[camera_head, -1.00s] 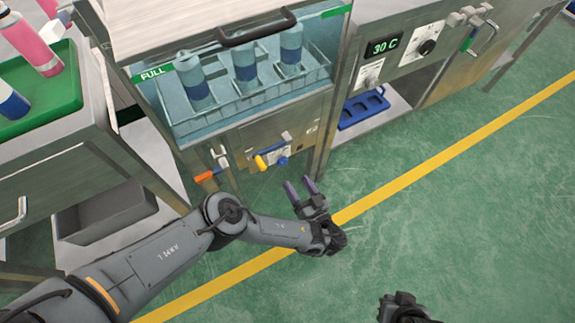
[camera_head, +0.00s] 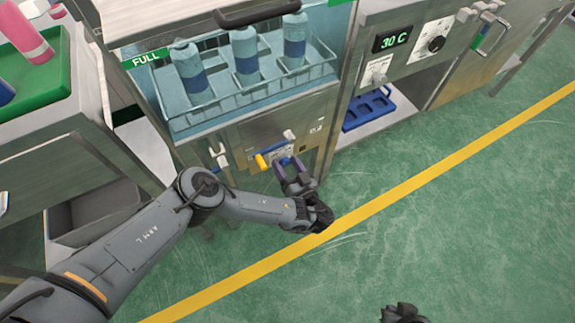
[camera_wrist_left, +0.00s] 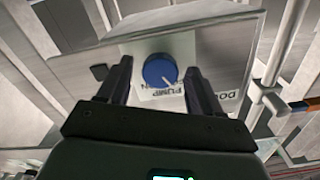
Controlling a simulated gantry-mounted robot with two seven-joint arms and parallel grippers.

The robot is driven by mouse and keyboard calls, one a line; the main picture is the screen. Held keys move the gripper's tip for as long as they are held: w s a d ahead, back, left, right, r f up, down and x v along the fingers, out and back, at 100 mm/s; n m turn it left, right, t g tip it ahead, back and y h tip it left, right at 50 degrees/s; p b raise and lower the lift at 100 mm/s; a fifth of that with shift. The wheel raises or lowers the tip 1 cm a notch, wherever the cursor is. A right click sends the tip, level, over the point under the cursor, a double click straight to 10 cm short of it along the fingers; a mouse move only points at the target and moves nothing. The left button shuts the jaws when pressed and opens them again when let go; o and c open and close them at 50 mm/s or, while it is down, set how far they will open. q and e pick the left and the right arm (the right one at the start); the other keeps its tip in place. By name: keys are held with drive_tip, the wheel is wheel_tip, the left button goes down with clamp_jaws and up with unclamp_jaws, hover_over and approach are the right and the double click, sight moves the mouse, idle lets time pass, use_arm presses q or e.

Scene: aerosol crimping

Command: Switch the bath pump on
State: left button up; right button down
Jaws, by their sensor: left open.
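The bath pump switch is a round blue knob (camera_wrist_left: 160,70) with a white pointer line, on a panel lettered "PUMP" (camera_wrist_left: 172,90) in the left wrist view. The pointer is turned toward the lower right. In the head view the knob is largely hidden behind my fingers. My left gripper (camera_head: 287,169) is open in front of this panel, below the glass-fronted bath (camera_head: 215,132). In the left wrist view its two fingers (camera_wrist_left: 160,85) stand on either side of the knob; I cannot tell whether they touch it. My right gripper (camera_head: 403,314) shows only partly at the bottom edge.
Several cans stand in a rack in the bath. A control panel reading 30 C (camera_head: 391,41) is at right. The green floor is clear.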

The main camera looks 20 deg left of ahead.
use_arm(q)
drive_tip(key=c, duration=1.1)
drive_tip(key=shift+o, duration=0.2)
drive_tip(key=shift+r+m+p, duration=0.15)
drive_tip(key=shift+m+p, duration=0.85)
drive_tip(key=m+p, duration=0.2)
drive_tip(key=m, duration=0.1)
drive_tip(key=shift+d, duration=0.1)
drive_tip(key=m+p, duration=0.1)
drive_tip(key=m, duration=0.2)
drive_tip(key=shift+m+p, duration=0.3)
drive_tip(key=shift+m, duration=0.1)
drive_tip(key=shift+w+f+m+p, duration=0.1)
drive_tip(key=shift+f+m+p, duration=0.05)
drive_tip(key=shift+m, duration=0.55)
drive_tip(key=shift+f+m+p, duration=0.1)
drive_tip(key=shift+m+p, duration=0.05)
drive_tip(key=shift+m, duration=0.85)
